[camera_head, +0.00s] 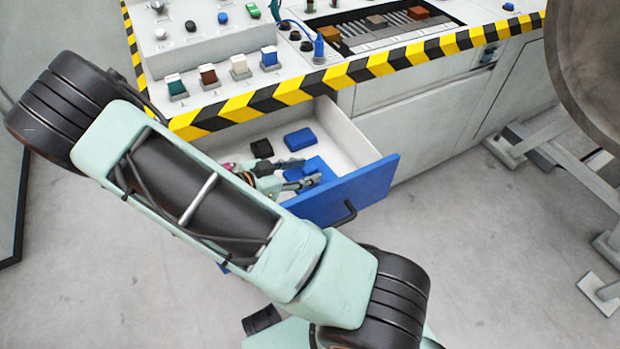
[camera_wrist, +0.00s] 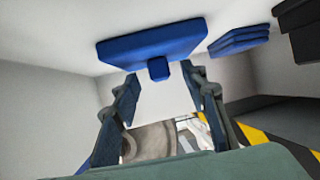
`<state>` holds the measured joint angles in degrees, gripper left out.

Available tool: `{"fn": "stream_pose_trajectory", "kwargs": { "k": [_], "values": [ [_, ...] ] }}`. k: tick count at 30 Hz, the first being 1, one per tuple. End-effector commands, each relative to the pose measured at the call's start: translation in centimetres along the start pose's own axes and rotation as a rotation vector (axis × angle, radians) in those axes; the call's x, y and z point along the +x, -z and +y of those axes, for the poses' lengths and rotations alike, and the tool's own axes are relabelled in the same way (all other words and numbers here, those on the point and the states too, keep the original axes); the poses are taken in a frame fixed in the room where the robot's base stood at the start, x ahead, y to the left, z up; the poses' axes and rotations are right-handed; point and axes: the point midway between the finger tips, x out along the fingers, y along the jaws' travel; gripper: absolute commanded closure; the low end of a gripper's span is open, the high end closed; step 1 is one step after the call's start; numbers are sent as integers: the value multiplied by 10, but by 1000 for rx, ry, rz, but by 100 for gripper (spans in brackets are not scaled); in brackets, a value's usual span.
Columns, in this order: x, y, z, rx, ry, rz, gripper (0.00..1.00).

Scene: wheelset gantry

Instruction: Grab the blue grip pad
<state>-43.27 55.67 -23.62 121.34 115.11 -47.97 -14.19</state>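A blue pad (camera_head: 319,167) lies in the open drawer, partly hidden by my gripper (camera_head: 303,174) in the head view. In the wrist view this blue pad (camera_wrist: 155,42) is a wide flat slab with a small blue block at its middle. My gripper (camera_wrist: 160,78) is open, with its two fingers apart on either side of that block and their tips close to the slab. I cannot tell whether they touch it. A second blue pad (camera_head: 299,138) lies farther back in the drawer and also shows at the right of the wrist view (camera_wrist: 239,41).
A black pad (camera_head: 261,148) lies beside the second blue pad. The drawer's white walls and blue front (camera_head: 350,191) with its dark handle surround my gripper. The console's striped edge (camera_head: 290,91) runs above the drawer. A large round wheel (camera_head: 590,60) stands at the right.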

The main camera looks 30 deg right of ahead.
Motion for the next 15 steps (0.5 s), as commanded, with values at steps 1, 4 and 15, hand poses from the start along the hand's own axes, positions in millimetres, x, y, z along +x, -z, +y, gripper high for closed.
{"fn": "stream_pose_trajectory", "kwargs": {
  "k": [1,4,15],
  "values": [
    [6,-1,0,0,-1,1,60],
    [10,0,0,1,-1,0,60],
    [9,0,0,1,0,-1,80]
  ]
}}
